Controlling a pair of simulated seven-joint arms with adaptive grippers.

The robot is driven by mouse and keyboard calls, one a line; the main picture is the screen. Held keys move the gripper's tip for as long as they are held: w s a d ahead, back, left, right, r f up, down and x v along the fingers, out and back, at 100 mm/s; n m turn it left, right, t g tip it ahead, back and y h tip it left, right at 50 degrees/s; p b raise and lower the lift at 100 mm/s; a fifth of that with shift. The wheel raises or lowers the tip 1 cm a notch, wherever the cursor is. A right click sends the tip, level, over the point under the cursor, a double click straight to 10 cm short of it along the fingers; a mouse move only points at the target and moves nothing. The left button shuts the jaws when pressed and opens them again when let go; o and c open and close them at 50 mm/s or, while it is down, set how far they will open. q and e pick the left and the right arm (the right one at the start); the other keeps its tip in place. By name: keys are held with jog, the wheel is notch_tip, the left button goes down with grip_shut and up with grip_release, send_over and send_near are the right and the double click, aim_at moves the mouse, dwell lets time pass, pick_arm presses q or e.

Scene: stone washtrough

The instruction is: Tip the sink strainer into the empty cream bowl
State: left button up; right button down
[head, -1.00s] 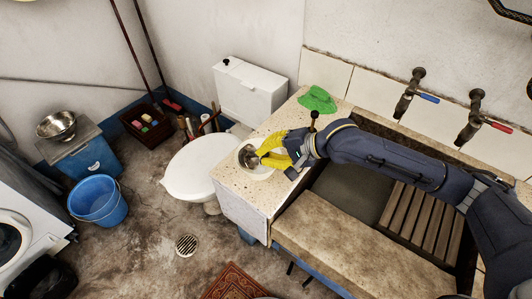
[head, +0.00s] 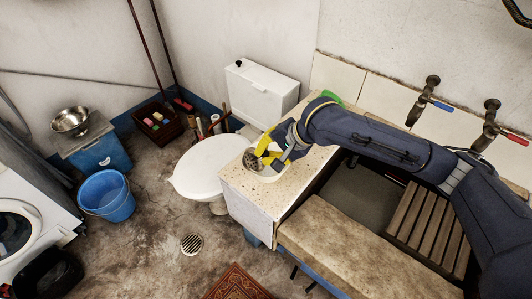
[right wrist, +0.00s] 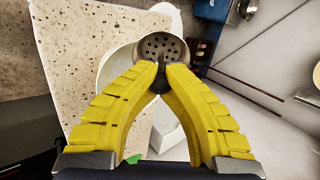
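My right gripper (head: 266,151), with yellow fingers, is over the corner of the speckled stone counter. Its fingertips (right wrist: 161,70) close together on the edge of the sink strainer (right wrist: 163,47), a small grey metal cup with holes. In the head view the strainer (head: 251,160) is tilted, over the left side of the cream bowl (head: 268,173). The bowl (right wrist: 113,72) is partly hidden behind the strainer and fingers in the right wrist view. I cannot tell what lies inside the strainer or the bowl. My left gripper is out of view.
The stone counter (head: 246,187) borders the trough, which has a slatted wooden board (head: 430,228). Two taps (head: 421,101) are on the wall. A green cloth (head: 331,97) is mostly behind my right arm. The toilet (head: 205,170) stands left of the counter.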

jog(key=shift+w+a+r+h, duration=0.15)
jog(key=shift+w+a+h, duration=0.1)
jog(key=shift+a+h, duration=0.55)
jog(key=shift+w+a+g+h, duration=0.15)
jog(key=shift+a+g+h, duration=0.45)
jog(key=shift+h, duration=0.4)
jog(key=shift+a, duration=0.1)
